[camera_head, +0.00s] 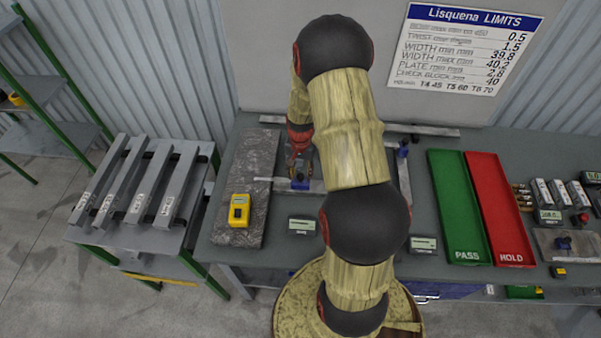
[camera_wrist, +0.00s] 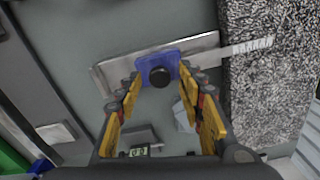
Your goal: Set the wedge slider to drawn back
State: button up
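A blue block with a black knob (camera_wrist: 160,76) sits on a flat metal plate (camera_wrist: 115,76), with a pale marked strip (camera_wrist: 250,47) reaching toward the granite slab; I take this to be the wedge slider. In the head view the blue block (camera_head: 300,184) is on the bench, just beyond my arm's left edge. My gripper (camera_head: 299,162) is over it, fingers pointing down. In the wrist view my gripper (camera_wrist: 160,84) is open, its yellow-padded fingers apart on either side of the knob. Whether they touch it I cannot tell. My arm hides part of the fixture in the head view.
The granite slab (camera_head: 255,160) with a yellow meter (camera_head: 239,210) lies left. A small display (camera_head: 302,226) stands in front. A second blue piece (camera_head: 403,152) is right of my arm. Green (camera_head: 452,190) and red trays (camera_head: 497,190) lie further right.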

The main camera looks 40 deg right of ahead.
grip_shut()
dwell(0.7)
